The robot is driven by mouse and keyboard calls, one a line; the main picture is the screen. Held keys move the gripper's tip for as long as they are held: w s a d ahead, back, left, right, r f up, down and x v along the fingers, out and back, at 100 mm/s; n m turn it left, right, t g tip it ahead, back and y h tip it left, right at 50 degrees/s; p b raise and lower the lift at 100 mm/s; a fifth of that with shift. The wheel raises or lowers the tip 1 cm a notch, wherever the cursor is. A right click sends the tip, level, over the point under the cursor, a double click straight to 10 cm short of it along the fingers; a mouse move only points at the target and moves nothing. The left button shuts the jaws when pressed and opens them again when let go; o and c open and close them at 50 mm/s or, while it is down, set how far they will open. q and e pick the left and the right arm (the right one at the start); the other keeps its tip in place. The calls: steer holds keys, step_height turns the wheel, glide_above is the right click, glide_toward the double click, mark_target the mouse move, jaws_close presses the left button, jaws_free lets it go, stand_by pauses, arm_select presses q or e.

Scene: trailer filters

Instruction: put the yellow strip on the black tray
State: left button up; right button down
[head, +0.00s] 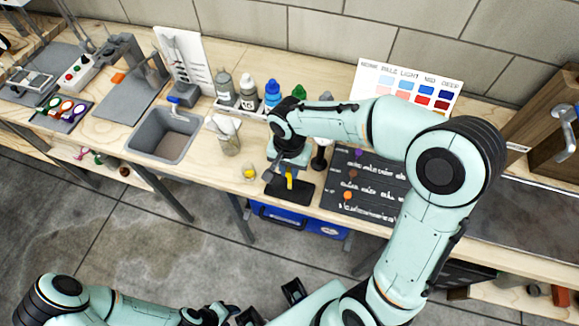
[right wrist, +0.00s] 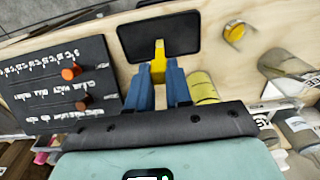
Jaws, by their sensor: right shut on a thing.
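The yellow strip (head: 289,180) is held upright or slightly tilted over the small black tray (head: 301,192) near the bench's front edge. My right gripper (head: 288,171) is shut on it. In the right wrist view the strip (right wrist: 158,61) sits between the two blue fingers of the right gripper (right wrist: 159,80), with its far end over the black tray (right wrist: 180,36). I cannot tell whether the strip touches the tray. My left gripper (head: 236,314) is low at the bottom edge, away from the bench; its jaws are unclear.
A yellow round piece (head: 249,172) lies left of the tray. A black lettered board (head: 375,190) with coloured knobs is to the right. Bottles (head: 247,94), a jar of strips (head: 228,140) and a grey bin (head: 158,143) stand left and behind. A colour chart (head: 405,82) is at the back.

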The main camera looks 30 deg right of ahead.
steer(key=shift+f, duration=0.1)
steer(key=c, duration=1)
jaws_free()
steer(key=shift+c, duration=0.2)
arm_select(q)
steer(key=shift+f, duration=0.15)
steer(key=shift+w+r+p, duration=0.3)
steer(key=shift+r+p, duration=0.1)
steer(key=shift+r, duration=0.15)
steer(key=shift+w+r+p, duration=0.25)
steer(key=shift+r+p, duration=0.1)
steer(key=shift+r, duration=0.15)
arm_select(e)
step_height(320, 180, up, 12)
steer(key=shift+s+a, duration=0.1)
